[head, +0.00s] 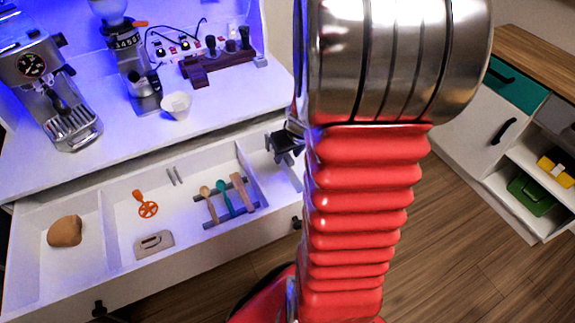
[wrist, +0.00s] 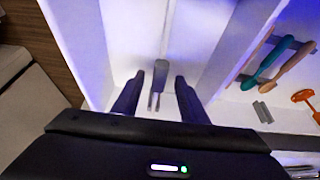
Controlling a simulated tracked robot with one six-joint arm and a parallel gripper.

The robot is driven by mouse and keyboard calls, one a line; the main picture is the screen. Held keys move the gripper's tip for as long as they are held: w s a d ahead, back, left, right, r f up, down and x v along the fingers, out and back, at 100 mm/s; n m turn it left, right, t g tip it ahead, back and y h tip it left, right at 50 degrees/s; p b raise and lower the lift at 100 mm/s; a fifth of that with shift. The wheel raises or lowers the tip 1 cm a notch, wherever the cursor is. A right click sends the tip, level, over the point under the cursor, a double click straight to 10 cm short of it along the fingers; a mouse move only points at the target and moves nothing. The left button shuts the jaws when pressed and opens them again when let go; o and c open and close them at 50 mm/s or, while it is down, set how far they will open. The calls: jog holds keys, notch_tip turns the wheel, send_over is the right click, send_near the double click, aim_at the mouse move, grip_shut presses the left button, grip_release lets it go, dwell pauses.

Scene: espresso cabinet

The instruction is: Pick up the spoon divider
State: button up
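The open white drawer (head: 190,258) holds a wooden spoon (head: 208,200), a green spoon (head: 224,196) and a wooden spatula (head: 241,190), lying across two dark grey bars (head: 232,215). I cannot tell for sure which piece is the spoon divider. A small grey piece with two thin prongs (wrist: 161,72) lies in the drawer's right compartment. My gripper (wrist: 159,80) is open above it, with the piece showing between the fingers; no contact is visible. In the head view my gripper (head: 286,143) is over that compartment, which my arm partly hides.
The drawer also holds an orange tool (head: 147,208), a grey scraper (head: 154,244), two thin metal pieces (head: 174,176) and a brown lump (head: 65,231). White compartment walls stand on both sides of my gripper. A coffee machine (head: 50,80) and grinder (head: 134,60) stand on the counter.

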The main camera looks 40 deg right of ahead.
jog(key=shift+w+f, duration=0.1)
jog(key=shift+f, duration=0.2)
jog(key=shift+x, duration=2.55)
jog(key=shift+d, duration=0.1)
jog(key=shift+c, duration=0.4)
grip_shut()
